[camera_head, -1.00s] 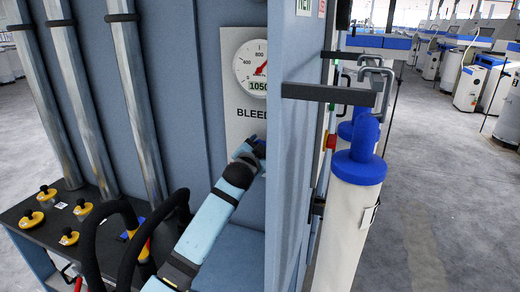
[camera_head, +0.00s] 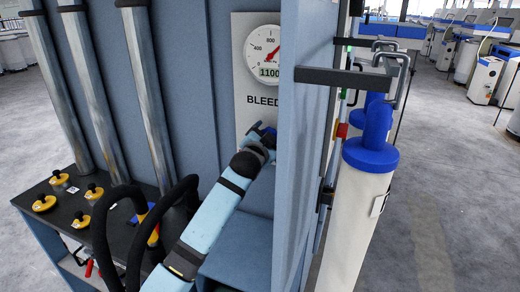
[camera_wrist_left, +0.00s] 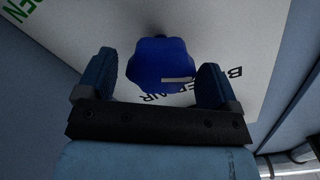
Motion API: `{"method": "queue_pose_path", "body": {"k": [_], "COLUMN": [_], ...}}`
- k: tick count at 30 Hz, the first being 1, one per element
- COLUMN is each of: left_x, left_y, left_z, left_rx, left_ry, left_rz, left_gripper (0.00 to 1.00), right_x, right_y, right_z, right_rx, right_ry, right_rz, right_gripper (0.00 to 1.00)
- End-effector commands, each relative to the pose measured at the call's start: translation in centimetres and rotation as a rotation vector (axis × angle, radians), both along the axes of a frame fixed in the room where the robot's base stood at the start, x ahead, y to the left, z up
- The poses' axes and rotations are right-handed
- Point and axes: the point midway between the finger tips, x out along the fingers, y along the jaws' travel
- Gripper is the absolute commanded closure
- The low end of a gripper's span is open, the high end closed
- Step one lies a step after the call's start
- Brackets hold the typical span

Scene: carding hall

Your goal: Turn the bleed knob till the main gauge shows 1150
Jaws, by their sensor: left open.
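The main gauge (camera_head: 262,48) is a round white dial with a red needle on a pale panel (camera_head: 241,103) marked "BLEED". Its digital window reads 1100. The bleed knob (camera_wrist_left: 162,65) is blue and lobed with a pale mark; it shows in the left wrist view in front of the panel. My left gripper (camera_wrist_left: 160,78) is open, with one dark blue finger on each side of the knob and visible gaps between. In the head view my left gripper (camera_head: 262,137) is at the panel below the word, partly hidden by my arm. My right gripper is not in view.
A blue wall edge (camera_head: 305,130) stands close on the right of the panel, with a dark bar (camera_head: 342,78) sticking out. A white cylinder with a blue top (camera_head: 370,155) stands beyond it. Yellow-and-black knobs (camera_head: 57,178) sit on a dark shelf at left.

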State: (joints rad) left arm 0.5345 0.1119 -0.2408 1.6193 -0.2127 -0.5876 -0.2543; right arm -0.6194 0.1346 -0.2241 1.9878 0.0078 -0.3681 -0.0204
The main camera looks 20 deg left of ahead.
Motion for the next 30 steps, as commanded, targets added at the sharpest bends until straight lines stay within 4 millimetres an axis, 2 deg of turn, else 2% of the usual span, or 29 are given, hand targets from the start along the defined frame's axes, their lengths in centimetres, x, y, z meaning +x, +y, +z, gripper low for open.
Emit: {"method": "queue_pose_path", "body": {"k": [9, 15, 21, 30], "left_x": [-7.2, -10.8, -12.4, -12.5], "left_y": [0.2, 0.4, 0.4, 0.4], "left_z": [-0.4, -0.3, -0.2, -0.1], "left_rx": [0.000, 0.000, 0.000, 0.000], "left_ry": [0.001, 0.001, 0.003, 0.002], "left_rz": [-0.001, 0.000, 0.000, 0.000], "left_gripper": [0.14, 0.14, 0.14, 0.14], "right_x": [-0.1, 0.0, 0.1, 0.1], "right_y": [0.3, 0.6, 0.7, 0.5], "right_z": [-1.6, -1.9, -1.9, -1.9], "right_rx": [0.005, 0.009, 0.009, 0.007], "right_ry": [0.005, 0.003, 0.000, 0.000], "right_rz": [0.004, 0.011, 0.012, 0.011], "right_gripper": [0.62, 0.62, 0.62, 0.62]}}
